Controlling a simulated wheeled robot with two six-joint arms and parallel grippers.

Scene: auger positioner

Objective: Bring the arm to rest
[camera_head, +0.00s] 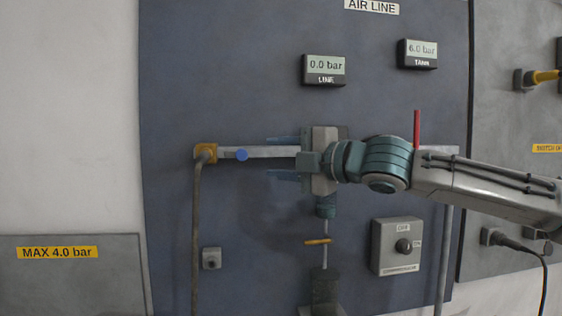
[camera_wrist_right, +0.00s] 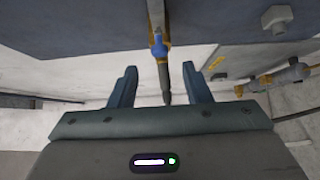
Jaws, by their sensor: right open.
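My right arm (camera_head: 385,165) comes in from the right, stretched across the blue-grey air line panel (camera_head: 235,50). My right gripper (camera_head: 284,157) points left in front of the horizontal pipe and hides part of it. In the right wrist view its two blue fingers (camera_wrist_right: 160,90) are apart. A grey pipe with a blue part (camera_wrist_right: 158,47) shows in the space between them. The fingers are not closed on it, and its depth is hard to judge. My left gripper is not in view.
The horizontal pipe (camera_head: 265,153) has a brass elbow (camera_head: 205,153) and a blue knob (camera_head: 242,155). A red lever (camera_head: 417,130) stands up behind my arm. The line gauge (camera_head: 324,69) reads 0.0 bar and the tank gauge (camera_head: 418,53) 6.0 bar. A switch box (camera_head: 397,247) sits below my arm.

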